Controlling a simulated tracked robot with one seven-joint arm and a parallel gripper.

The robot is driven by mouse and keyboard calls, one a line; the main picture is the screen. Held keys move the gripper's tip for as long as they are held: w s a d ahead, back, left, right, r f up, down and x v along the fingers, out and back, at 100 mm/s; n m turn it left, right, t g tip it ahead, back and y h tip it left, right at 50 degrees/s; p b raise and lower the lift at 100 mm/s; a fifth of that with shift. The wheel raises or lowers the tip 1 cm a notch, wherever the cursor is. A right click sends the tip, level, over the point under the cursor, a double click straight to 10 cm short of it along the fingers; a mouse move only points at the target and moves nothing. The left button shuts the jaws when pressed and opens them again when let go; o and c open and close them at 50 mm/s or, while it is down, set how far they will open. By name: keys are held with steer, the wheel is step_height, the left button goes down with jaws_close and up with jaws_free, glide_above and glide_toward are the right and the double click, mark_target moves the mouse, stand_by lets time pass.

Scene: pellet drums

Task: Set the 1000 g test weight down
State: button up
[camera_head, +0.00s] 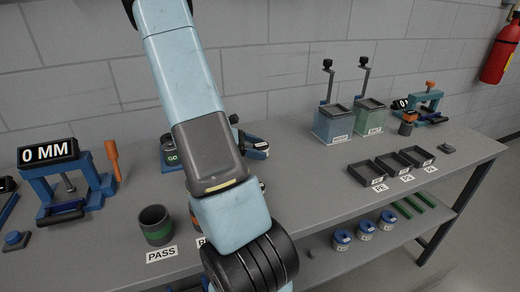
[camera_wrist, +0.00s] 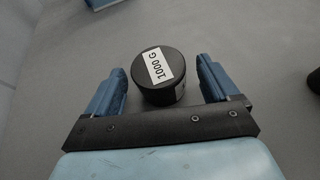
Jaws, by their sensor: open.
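The 1000 g test weight (camera_wrist: 152,92) is a short black cylinder with a white label reading "1000 G" on its top. In the wrist view it stands upright on the grey bench top. My gripper (camera_wrist: 168,88) is open, with one blue finger on each side of the weight and a visible gap to both. In the head view my arm hides the gripper and the weight.
A grey cup (camera_head: 156,226) with a green band stands behind the PASS label. A press with a "0 MM" display (camera_head: 48,152) is at left. Small black trays (camera_head: 373,172) and lidded containers (camera_head: 333,124) stand at right. Bare bench lies around the weight.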

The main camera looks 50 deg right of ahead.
steer(key=v, duration=1)
steer(key=shift+w+a+r, duration=0.15)
steer(key=shift+w, duration=0.05)
steer(key=shift+w+a+r, duration=0.1)
steer(key=shift+a+r, duration=0.15)
steer(key=shift+a, duration=0.15)
steer(key=s+a+r+m+t+y, duration=0.3)
steer(key=s+a+r+t, duration=0.1)
steer(key=a, duration=0.5)
steer(key=s+a+r+m+t+y, duration=0.3)
steer(key=a+r+t, duration=0.3)
steer(key=a+r, duration=0.3)
steer(key=s+a+r+m+t+y, duration=0.3)
steer(key=s+a+r+t, duration=0.2)
steer(key=a, duration=0.5)
steer(key=shift+s+a+r+y, duration=0.25)
steer(key=shift+s+r+y, duration=0.2)
steer(key=shift+r, duration=0.2)
